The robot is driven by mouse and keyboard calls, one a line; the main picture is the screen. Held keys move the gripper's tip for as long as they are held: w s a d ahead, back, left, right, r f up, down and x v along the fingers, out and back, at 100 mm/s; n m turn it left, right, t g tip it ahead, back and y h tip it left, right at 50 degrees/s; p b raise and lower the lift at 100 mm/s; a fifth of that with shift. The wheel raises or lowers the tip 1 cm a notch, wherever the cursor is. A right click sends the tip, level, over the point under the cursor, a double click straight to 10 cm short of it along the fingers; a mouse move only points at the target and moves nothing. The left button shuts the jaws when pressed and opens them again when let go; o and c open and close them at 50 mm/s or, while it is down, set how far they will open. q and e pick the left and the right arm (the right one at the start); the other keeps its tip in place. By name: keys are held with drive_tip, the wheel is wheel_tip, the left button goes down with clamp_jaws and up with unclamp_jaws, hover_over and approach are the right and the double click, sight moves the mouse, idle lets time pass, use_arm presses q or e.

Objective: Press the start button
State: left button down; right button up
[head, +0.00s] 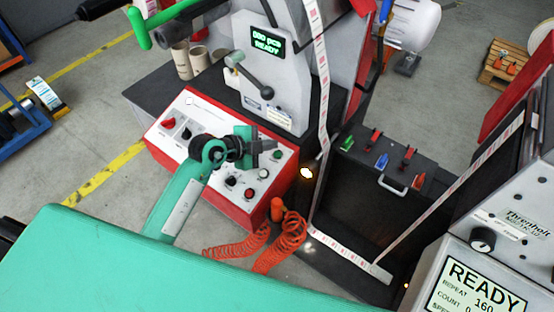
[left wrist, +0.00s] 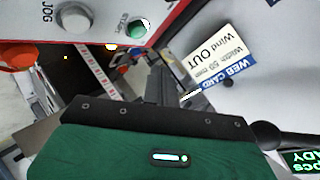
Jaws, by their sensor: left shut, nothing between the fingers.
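The green start button (head: 277,153) is at the right end of the white-topped, red-sided control panel (head: 222,118). In the left wrist view the green button (left wrist: 138,28) shows near the top with the word START beside it. My left gripper (head: 274,145) is shut and empty above the panel, its tips close to the button in the head view. In the left wrist view its fingers (left wrist: 165,82) show below the button, apart from it in the picture. Contact cannot be told from the head view. My right gripper is in neither view.
An upright machine with a READY display (head: 267,42) stands behind the panel. A label web (head: 322,90) runs down to its right. An orange coiled hose (head: 270,240) hangs in front.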

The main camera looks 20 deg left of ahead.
sight(277, 154)
use_arm(q)
drive_tip(key=shift+w+f, duration=0.15)
drive_tip(key=shift+f, duration=0.55)
drive_tip(key=shift+w+d+f+b, duration=0.15)
drive_tip(key=shift+f+b, duration=0.1)
drive_tip(key=shift+f, duration=0.2)
drive_tip(key=shift+w+f+b, duration=0.1)
drive_tip(key=shift+f+b, duration=0.1)
drive_tip(key=shift+f, duration=0.25)
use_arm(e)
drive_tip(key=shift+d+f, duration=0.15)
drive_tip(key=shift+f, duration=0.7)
use_arm(q)
drive_tip(key=shift+f, duration=0.1)
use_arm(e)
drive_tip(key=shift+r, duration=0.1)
use_arm(q)
drive_tip(key=shift+w+f+p, duration=0.15)
drive_tip(key=shift+f+p, duration=0.1)
drive_tip(key=shift+p, duration=0.1)
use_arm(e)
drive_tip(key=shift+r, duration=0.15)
